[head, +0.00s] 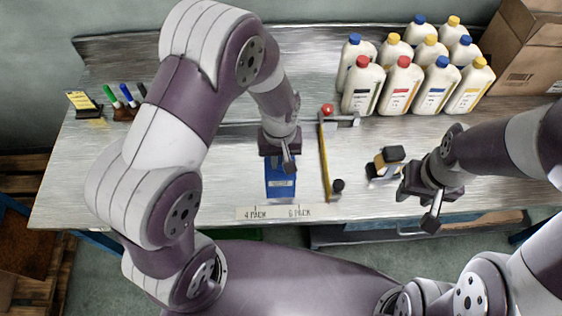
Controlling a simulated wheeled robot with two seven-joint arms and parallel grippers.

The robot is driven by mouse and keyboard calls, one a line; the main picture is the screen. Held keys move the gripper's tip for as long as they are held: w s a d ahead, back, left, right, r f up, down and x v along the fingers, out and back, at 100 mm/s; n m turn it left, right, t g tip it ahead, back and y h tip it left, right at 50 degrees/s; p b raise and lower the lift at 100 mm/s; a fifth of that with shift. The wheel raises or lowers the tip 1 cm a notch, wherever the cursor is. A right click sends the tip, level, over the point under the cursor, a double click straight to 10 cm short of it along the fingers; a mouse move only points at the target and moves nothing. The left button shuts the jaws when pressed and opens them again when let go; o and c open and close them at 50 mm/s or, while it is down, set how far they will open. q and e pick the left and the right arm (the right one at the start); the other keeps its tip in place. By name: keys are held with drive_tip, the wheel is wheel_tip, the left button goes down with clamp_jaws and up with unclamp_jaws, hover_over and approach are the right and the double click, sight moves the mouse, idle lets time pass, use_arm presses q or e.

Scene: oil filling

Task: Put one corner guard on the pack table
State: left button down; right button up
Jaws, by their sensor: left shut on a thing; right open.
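I cannot pick out a corner guard for certain. A blue box-like piece (281,184) with a pale label is at the front middle of the pale table (225,185), just behind the strip marked 4 PACK and 6 PACK. My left gripper (288,162) is over its far end and shut on it; the hand hides the grip, and I cannot tell whether the piece touches the table. My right gripper (419,206) is open and empty at the front right, beside a small black and tan item (386,163).
Several capped bottles (403,84) stand at the back right, beside a cardboard box (525,50). A yellow bar (324,160) lies right of the blue piece, near a red ball (327,110). Markers (126,95) and a yellow-black sign (82,102) stand at the left. The left front is clear.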

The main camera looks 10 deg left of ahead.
sight(279, 169)
use_arm(q)
drive_tip(key=f, duration=0.1)
drive_tip(key=s+f+p, duration=0.1)
drive_tip(key=f, duration=0.1)
drive_tip(key=shift+f, duration=0.25)
drive_tip(key=shift+w+f, duration=0.2)
drive_tip(key=shift+w, duration=0.2)
drive_tip(key=shift+s+f, duration=0.1)
drive_tip(key=shift+f, duration=0.05)
drive_tip(key=c, duration=1.1)
unclamp_jaws()
drive_tip(key=shift+s, duration=0.1)
use_arm(e)
drive_tip(key=shift+s+r, duration=0.35)
drive_tip(key=shift+r, duration=0.1)
drive_tip(key=shift+r, duration=0.1)
